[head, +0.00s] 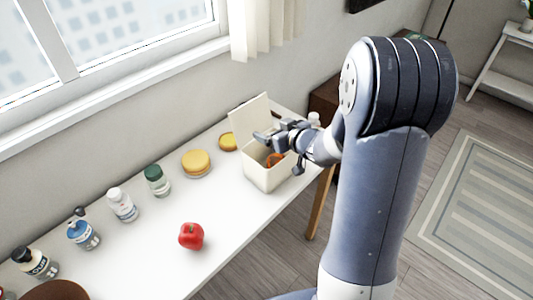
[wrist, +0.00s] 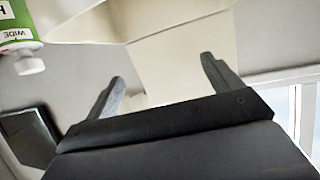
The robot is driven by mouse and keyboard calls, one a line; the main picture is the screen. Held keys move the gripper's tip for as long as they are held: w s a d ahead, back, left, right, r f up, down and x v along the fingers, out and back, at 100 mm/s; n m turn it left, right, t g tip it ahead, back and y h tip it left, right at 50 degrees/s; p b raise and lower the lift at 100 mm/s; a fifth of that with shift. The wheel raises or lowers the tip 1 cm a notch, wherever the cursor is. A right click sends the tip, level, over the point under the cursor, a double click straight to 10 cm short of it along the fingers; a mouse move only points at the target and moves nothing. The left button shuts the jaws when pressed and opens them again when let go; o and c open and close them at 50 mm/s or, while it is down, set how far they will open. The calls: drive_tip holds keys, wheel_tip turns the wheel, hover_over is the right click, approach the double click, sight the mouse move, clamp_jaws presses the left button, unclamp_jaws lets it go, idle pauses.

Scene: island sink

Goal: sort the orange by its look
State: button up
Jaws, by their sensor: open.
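An orange-coloured round thing, likely the orange (head: 274,159), shows partly inside a cream box (head: 262,177) at the right end of the white table. The box's lid stands open at the back. My gripper (head: 275,150) is over the box opening, with its fingers apart and nothing seen between them. In the wrist view my gripper (wrist: 162,70) has both fingers spread, with a cream panel beyond them. The orange cannot be made out in the wrist view. My wrist hides part of the box opening.
On the table (head: 150,235), a red pepper or apple (head: 191,236) lies near the front. Yellow round items (head: 196,163) and several bottles (head: 122,205) line the window side. A brown round thing (head: 60,290) is at lower left. The table's middle is clear.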

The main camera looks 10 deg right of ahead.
drive_tip(key=p+v, duration=0.1)
drive_tip(key=v, duration=0.9)
drive_tip(key=shift+s, duration=0.35)
drive_tip(key=shift+d, duration=0.15)
drive_tip(key=b+x, duration=0.1)
drive_tip(key=x, duration=1)
drive_tip(key=shift+r+p, duration=2.55)
drive_tip(key=shift+r, duration=0.25)
